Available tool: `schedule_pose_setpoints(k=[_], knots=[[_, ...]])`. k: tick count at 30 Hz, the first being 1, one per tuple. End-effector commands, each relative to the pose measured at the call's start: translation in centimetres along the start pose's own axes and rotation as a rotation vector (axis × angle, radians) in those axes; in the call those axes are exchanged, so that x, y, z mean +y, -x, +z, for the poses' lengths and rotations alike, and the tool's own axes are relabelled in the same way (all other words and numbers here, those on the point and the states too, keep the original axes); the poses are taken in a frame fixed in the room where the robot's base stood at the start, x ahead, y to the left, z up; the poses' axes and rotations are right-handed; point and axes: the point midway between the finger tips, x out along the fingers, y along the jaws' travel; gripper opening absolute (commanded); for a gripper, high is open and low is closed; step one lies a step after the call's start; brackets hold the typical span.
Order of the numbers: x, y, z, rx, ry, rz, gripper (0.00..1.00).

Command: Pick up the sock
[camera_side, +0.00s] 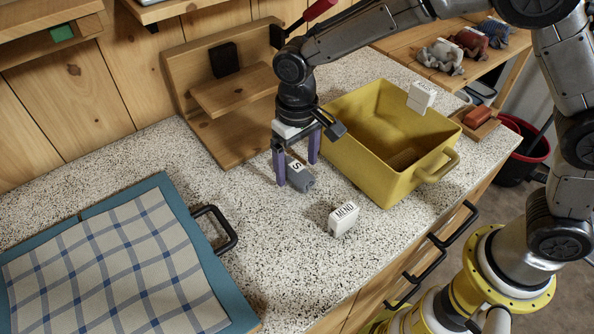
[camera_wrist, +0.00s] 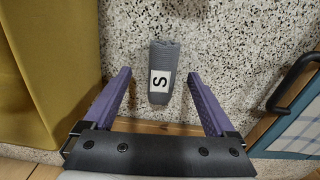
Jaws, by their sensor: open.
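A grey, ribbed, rolled piece that looks like the sock (camera_side: 304,180) lies on the speckled counter, with a white label reading S. It also shows in the wrist view (camera_wrist: 161,57), upper middle, its label end toward my gripper. My gripper (camera_side: 297,172) points down over it with two purple fingers. In the wrist view my gripper (camera_wrist: 159,73) is open, one finger on each side of the grey roll, with speckled counter visible in both gaps. In the side view a finger partly hides the roll.
A yellow bin (camera_side: 360,165) stands close on the right, with a white label (camera_side: 421,97) at its rim. A small white labelled block (camera_side: 344,218) lies in front. A teal tray (camera_side: 175,191) with checked cloth is at left. A wooden shelf stand (camera_side: 219,148) stands behind.

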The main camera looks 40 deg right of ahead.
Motion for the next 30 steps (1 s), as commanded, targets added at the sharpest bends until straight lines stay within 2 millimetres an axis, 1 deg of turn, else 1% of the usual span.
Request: schedule_pose_setpoints(k=[1, 3, 10, 14, 15, 17, 18, 20, 21, 23, 24, 25, 30], knots=[[0.02, -0.49, 0.02, -0.001, 0.0, 0.0, 0.91], [0.02, -0.81, 0.01, -0.001, 0.0, 0.0, 0.91], [0.01, -0.88, -0.03, 0.001, 0.0, 0.0, 0.91], [0.01, -0.86, -0.03, 0.001, 0.0, 0.0, 0.67], [0.01, -0.85, -0.03, 0.001, 0.0, 0.0, 0.6], [0.01, -0.84, -0.03, 0.001, 0.0, 0.0, 0.49], [0.01, -0.84, -0.03, 0.001, 0.0, 0.0, 0.42], [0.01, -0.84, -0.03, 0.001, 0.0, 0.0, 0.31], [0.01, -0.83, -0.03, 0.001, 0.0, 0.0, 0.24], [0.01, -0.83, -0.03, 0.001, 0.0, 0.0, 0.13], [0.01, -0.83, -0.03, 0.001, 0.0, -0.001, 0.06], [0.01, -0.83, -0.03, 0.001, 0.0, -0.001, 0.01], [0.01, -0.81, -0.04, 0.002, 0.0, -0.001, 0.01]])
